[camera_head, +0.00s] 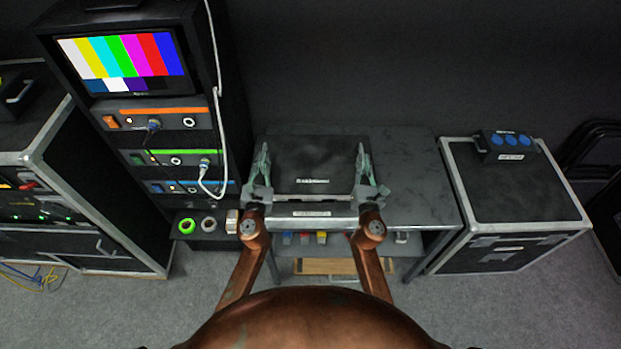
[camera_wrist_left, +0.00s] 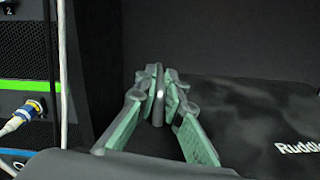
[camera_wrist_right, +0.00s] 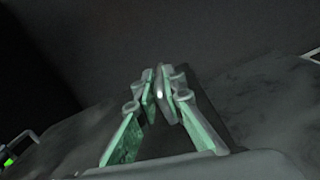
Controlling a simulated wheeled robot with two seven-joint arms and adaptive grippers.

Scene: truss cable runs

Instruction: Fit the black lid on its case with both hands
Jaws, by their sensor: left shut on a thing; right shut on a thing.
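The black lid (camera_head: 313,170), with small white lettering, lies flat between my two grippers in the head view. It also shows at the right of the left wrist view (camera_wrist_left: 245,115). The case's pale front edge with a label (camera_head: 310,214) shows just below the lid; the rest of the case is hidden. I cannot tell whether the lid touches the case. My left gripper (camera_head: 264,150) is shut at the lid's left side, its fingers pinching a thin upright part (camera_wrist_left: 158,95). My right gripper (camera_head: 362,150) is shut at the lid's right side, likewise pinching a thin part (camera_wrist_right: 160,85).
The grey table (camera_head: 415,180) has free room to the right of the lid. A rack with a colour-bar monitor (camera_head: 125,60) and a hanging white cable (camera_head: 219,120) stands close on the left. A black case (camera_head: 510,190) bearing a blue-socket box (camera_head: 507,144) stands right.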

